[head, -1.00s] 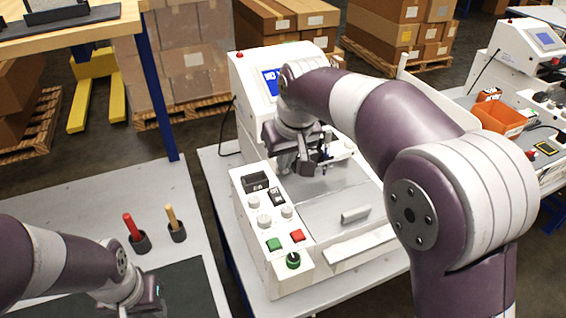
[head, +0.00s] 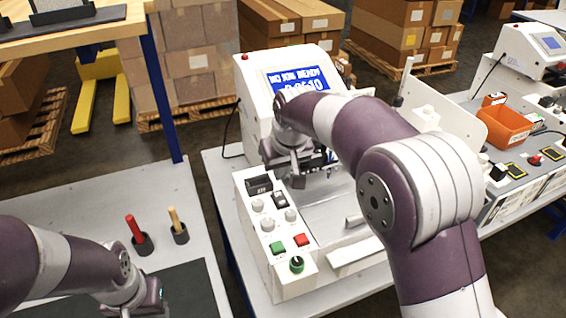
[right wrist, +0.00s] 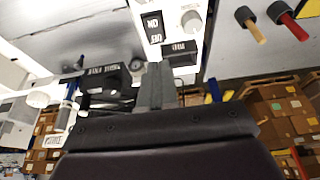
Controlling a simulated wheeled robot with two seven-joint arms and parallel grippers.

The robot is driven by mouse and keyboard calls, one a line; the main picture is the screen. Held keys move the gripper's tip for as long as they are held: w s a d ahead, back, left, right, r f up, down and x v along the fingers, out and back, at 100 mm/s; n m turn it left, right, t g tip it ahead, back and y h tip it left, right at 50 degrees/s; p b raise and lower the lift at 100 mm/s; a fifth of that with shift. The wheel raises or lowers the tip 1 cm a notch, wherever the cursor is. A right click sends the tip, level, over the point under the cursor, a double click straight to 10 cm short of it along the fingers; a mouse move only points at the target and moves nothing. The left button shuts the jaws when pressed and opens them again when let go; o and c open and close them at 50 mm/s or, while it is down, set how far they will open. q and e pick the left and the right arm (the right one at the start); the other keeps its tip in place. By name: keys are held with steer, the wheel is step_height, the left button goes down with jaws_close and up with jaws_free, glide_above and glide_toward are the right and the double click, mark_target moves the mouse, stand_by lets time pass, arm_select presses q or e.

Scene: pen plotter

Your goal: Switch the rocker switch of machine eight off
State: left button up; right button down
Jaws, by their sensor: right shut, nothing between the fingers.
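The white machine (head: 252,100) stands in the middle of the head view with a lit blue screen (head: 298,80). Its control panel carries a small black rocker switch (head: 279,200), which shows in the right wrist view (right wrist: 154,28) with ON and OFF marks. I cannot tell which side is pressed. My right gripper (head: 299,180) is shut and empty, just above and behind the panel. In the right wrist view its fingers (right wrist: 160,85) point toward the switch and the black display beside it, apart from the switch as far as I can tell. My left gripper (head: 152,300) is at the lower left, its fingertips unclear.
Red and yellow sticks stand in holders on the left table (head: 90,205). An orange bin (head: 506,124) sits at the right.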

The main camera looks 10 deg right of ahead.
mark_target(277, 194)
steer(key=x, duration=0.7)
steer(key=shift+s+d+f+p, duration=0.1)
steer(key=shift+s+f+p, duration=0.2)
steer(key=shift+f+p, duration=0.1)
